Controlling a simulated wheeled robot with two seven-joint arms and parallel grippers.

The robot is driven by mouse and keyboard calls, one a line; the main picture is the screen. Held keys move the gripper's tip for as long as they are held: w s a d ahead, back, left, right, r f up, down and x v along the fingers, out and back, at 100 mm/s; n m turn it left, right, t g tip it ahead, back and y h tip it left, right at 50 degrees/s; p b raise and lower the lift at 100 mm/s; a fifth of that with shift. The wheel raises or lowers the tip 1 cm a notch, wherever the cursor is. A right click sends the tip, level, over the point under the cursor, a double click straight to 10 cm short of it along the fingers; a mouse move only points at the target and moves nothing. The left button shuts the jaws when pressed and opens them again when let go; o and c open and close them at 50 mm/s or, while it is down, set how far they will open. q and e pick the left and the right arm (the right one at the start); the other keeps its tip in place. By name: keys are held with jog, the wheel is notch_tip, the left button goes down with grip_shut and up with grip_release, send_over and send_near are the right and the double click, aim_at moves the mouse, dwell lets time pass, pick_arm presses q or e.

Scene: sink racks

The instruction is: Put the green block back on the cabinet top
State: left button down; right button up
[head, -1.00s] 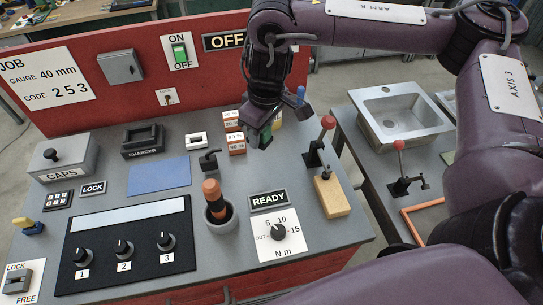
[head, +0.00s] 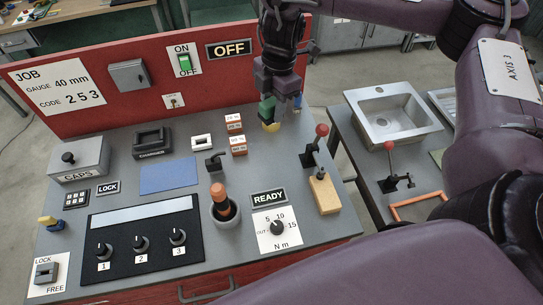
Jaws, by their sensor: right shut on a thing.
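The green block (head: 266,107) is in my right gripper (head: 275,101), near the far right part of the grey top. The dark fingers hide part of the block. I cannot tell whether its underside touches anything. The grey cabinet top (head: 130,180) has a red front with a drawer handle and a red back panel. My left gripper is not in view.
A yellow thing (head: 271,127) shows just below the block, and a blue thing (head: 298,101) is partly hidden beside the gripper. Small labelled boxes (head: 237,140) stand to the left. A red-knobbed lever (head: 320,130) stands to the right, near the sink (head: 393,117).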

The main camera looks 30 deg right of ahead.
jog(key=b, duration=0.3)
send_over(271, 162)
jog(key=f, duration=1.5)
jog(key=shift+d+f, duration=0.25)
jog(key=shift+f, duration=0.15)
jog(key=shift+f+b, duration=0.4)
jog(key=shift+f, duration=1.4)
jog(key=shift+f, duration=0.15)
jog(key=o, duration=1)
jog(key=shift+o, duration=0.2)
notch_tip(271, 162, up, 12)
jog(key=d+p, duration=0.1)
jog(key=p, duration=0.1)
jog(key=shift+d, duration=0.25)
